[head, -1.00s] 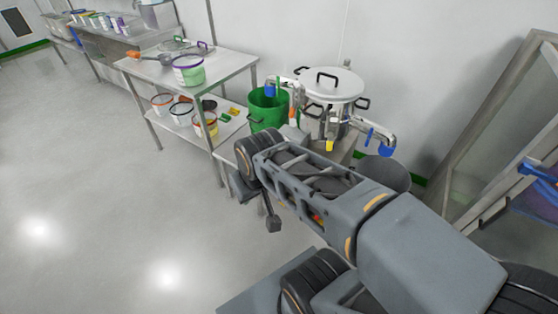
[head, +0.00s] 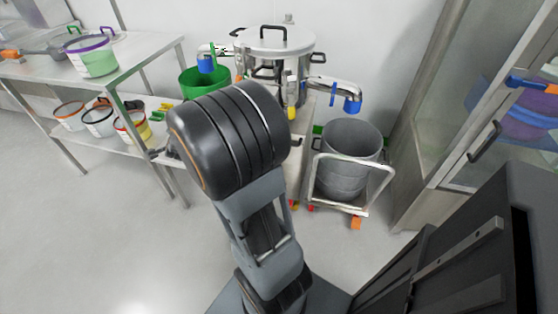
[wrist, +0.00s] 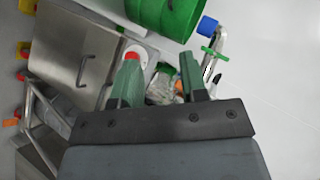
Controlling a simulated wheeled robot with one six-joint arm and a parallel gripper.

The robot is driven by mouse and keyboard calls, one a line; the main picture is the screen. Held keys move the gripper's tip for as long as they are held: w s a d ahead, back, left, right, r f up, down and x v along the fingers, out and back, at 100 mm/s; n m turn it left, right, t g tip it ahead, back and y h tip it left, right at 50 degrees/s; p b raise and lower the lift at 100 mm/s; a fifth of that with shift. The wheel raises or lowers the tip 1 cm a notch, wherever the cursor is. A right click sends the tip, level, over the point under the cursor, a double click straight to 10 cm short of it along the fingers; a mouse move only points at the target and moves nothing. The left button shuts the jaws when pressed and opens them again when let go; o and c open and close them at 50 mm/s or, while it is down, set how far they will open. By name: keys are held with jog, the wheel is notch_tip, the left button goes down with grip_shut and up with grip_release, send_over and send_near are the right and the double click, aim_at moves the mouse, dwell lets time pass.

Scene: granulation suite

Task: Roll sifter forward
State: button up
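The sifter (head: 275,52) is a round steel vessel with a pale lid and black handles. It has two side spouts with blue ends (head: 351,104) and stands upright on a steel cabinet base. My arm hides part of that base in the head view. In the wrist view, the steel cabinet (wrist: 75,50) with a handle shows at left, with red and yellow parts near its edge. My gripper (wrist: 158,60) has two green fingers spread apart and nothing visibly held. A small clear jar with a green lid (wrist: 163,72) shows between the fingers. The head view hides my gripper.
A green bucket (head: 199,82) stands left of the sifter. A grey bin (head: 347,150) sits on a low wheeled cart to the right. A steel table (head: 130,57) with tubs is at left; a glass-doored cabinet (head: 440,100) is at right. Floor at lower left is clear.

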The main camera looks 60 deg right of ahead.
jog(key=s+d+f+m+g+h+b, duration=0.4)
jog(key=s+d+f+m+g+b, duration=0.15)
jog(key=d+f+m, duration=0.3)
jog(key=s+d+f+m+g+h+b, duration=0.45)
jog(key=s+d+f+m+g, duration=0.2)
jog(key=d+f, duration=0.3)
jog(key=shift+f+b+x, duration=0.15)
jog(key=shift+b+x, duration=0.6)
jog(key=shift+x, duration=2.55)
jog(key=shift+f+b+x, duration=0.2)
jog(key=shift+b+x, duration=0.5)
jog(key=shift+x, duration=2.6)
jog(key=shift+a, duration=0.1)
jog(key=shift+c, duration=0.4)
grip_shut()
